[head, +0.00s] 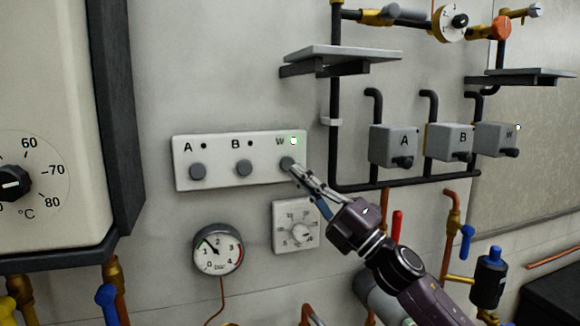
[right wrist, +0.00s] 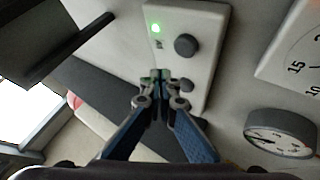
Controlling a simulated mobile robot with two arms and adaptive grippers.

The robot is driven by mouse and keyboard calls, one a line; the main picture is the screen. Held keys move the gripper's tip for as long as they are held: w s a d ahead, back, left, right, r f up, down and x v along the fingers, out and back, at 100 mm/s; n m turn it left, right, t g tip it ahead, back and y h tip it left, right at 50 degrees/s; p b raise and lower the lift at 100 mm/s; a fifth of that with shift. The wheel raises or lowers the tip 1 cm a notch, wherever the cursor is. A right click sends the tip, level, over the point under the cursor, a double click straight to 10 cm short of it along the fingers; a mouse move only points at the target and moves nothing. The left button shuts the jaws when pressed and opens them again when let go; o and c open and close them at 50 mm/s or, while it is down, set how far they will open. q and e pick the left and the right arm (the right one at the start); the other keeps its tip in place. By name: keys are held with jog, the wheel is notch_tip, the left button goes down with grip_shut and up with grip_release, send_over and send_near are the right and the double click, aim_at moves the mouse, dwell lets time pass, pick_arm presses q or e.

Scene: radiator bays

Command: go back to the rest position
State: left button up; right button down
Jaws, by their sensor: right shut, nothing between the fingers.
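My right gripper (head: 296,172) is shut and empty, its tips by the W button (head: 287,163) of the white panel (head: 215,184). Whether they touch the button cannot be told in the head view. In the right wrist view the closed fingers (right wrist: 158,78) are in front of the panel, apart in the picture from the round grey button (right wrist: 186,45) near the lit lamp. The A and B lamps are dark. My left gripper is not in view.
Below the panel are a pressure gauge (head: 217,249) and a white timer dial (head: 296,228). Grey boxes (head: 394,147) marked A, B and W hang on black pipes at right. A shelf (head: 340,56) juts out above. A large cabinet (head: 60,130) stands at left.

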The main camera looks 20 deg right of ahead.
jog(key=shift+s, duration=0.95)
